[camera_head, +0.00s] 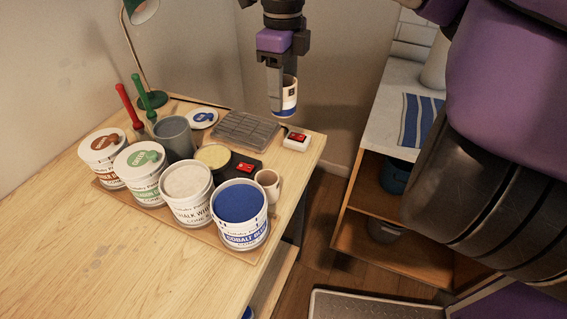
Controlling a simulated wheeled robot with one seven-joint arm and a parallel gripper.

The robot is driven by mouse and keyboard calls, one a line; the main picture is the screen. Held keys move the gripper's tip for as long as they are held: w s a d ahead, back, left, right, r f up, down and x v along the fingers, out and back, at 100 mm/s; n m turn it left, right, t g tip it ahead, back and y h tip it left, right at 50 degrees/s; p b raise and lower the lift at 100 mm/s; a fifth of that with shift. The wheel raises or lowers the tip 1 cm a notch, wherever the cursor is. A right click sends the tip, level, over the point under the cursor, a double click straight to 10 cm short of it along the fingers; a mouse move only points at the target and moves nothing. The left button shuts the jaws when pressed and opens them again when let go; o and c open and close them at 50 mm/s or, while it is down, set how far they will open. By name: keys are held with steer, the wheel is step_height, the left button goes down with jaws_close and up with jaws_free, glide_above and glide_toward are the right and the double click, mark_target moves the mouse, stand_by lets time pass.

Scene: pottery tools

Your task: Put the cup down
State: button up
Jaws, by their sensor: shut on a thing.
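My gripper (280,88) is at the top middle of the head view, pointing down. The cup hangs roughly upright in the air, seen near the back right edge of the wooden table (60,240). A gripper finger covers part of its left side.
A cream cup (268,186) stands beside the cobalt blue tub (242,215). The table's left front is clear. A counter (388,108) stands right.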

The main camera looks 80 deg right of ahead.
step_height(320, 180, down, 19)
stand_by(0.5)
steer(key=shift+f, duration=0.15)
steer(key=o, duration=1.4)
step_height(320, 180, up, 12)
steer(key=shift+r, duration=0.2)
steer(key=shift+s, duration=0.1)
